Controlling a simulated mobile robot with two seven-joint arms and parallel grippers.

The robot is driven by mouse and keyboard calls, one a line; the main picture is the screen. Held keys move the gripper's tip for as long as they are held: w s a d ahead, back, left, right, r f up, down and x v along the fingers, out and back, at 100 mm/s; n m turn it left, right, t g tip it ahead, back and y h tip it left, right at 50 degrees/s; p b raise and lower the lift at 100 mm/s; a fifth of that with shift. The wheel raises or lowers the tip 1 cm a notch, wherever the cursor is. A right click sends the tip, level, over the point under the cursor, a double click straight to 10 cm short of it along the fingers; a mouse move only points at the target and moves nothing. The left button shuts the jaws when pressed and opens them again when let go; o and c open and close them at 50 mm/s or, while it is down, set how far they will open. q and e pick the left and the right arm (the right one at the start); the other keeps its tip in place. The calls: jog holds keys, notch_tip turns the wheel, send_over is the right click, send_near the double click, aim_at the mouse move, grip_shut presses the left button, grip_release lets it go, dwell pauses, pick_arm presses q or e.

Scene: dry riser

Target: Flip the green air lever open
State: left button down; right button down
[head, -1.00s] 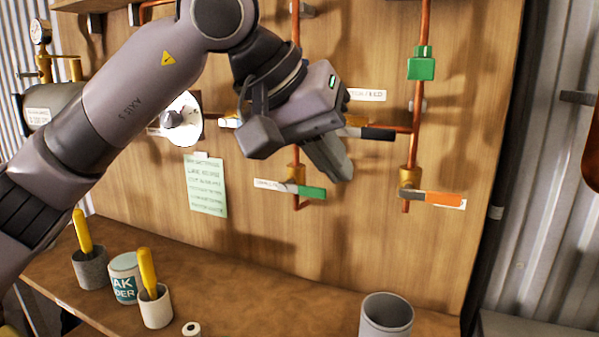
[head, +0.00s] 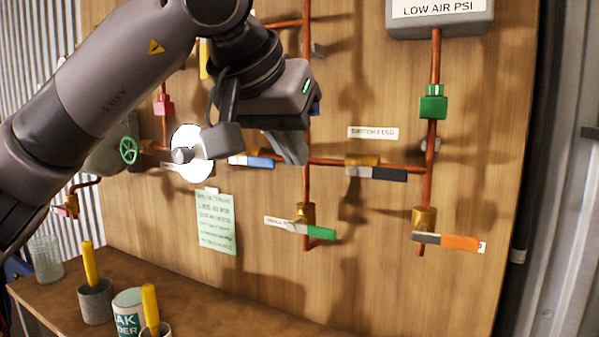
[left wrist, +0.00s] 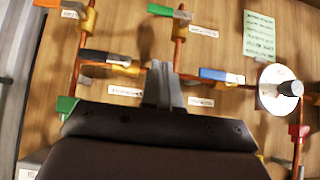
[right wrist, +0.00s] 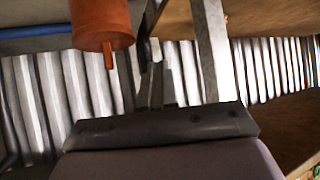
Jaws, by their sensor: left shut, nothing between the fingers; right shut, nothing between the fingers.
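The green air lever (head: 320,232) is a short flat handle on a brass valve at the low end of a copper pipe. It lies nearly level, across the pipe, its green end to the right; it also shows at the top of the left wrist view (left wrist: 167,11). My left gripper (head: 295,160) is shut and empty, above the green lever and apart from it, near the blue-handled lever (head: 261,162). Its fingers show in the left wrist view (left wrist: 161,75). My right gripper (right wrist: 154,85) is shut and empty, away from the board.
A black-handled lever (head: 388,174) and an orange-handled lever (head: 460,243) sit to the right. A white disc with a knob (head: 192,155) is at the left. An orange-red cylinder (right wrist: 100,22) hangs near my right gripper. The board below the green lever is clear.

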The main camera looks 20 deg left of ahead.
pick_arm(q)
send_over(315, 228)
jog(key=s, duration=0.2)
notch_tip(315, 228, down, 6)
jog(key=f, duration=0.1)
notch_tip(315, 228, down, 3)
jog(key=shift+w+f, duration=0.1)
jog(key=shift+w, duration=0.05)
